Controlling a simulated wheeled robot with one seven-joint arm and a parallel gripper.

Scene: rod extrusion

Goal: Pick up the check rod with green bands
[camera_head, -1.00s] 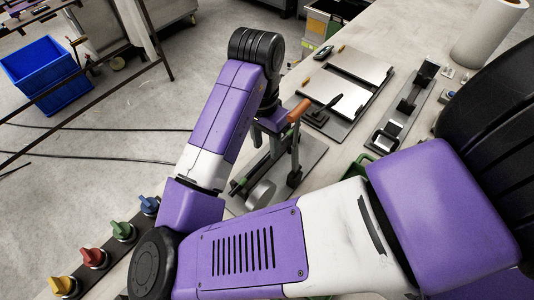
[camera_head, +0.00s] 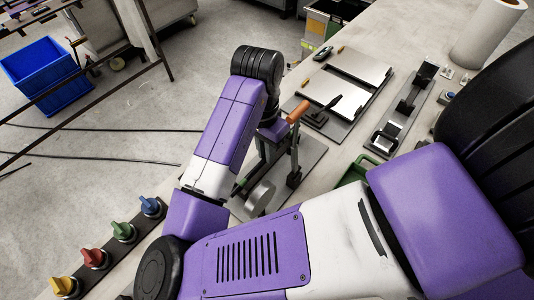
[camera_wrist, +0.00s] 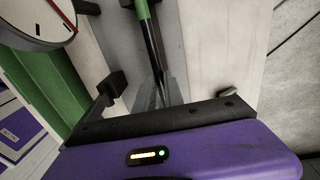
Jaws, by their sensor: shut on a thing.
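The check rod (camera_wrist: 155,50) is a thin dark bar with a green band (camera_wrist: 142,10) at the top of the wrist view. It runs down from there into my gripper (camera_wrist: 162,95), whose pale grey fingertips are shut on it. The rod's lower end is hidden by the gripper body. In the camera_head view my gripper is mostly hidden behind my own wrist and the rod cannot be made out clearly.
A fixture with an orange handle (camera_head: 297,112) and a round dial (camera_head: 260,196) stands close to my wrist. The dial (camera_wrist: 35,20) also shows in the wrist view. A green tray (camera_head: 352,174), metal plates (camera_head: 358,68) and coloured knobs (camera_head: 122,231) are nearby.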

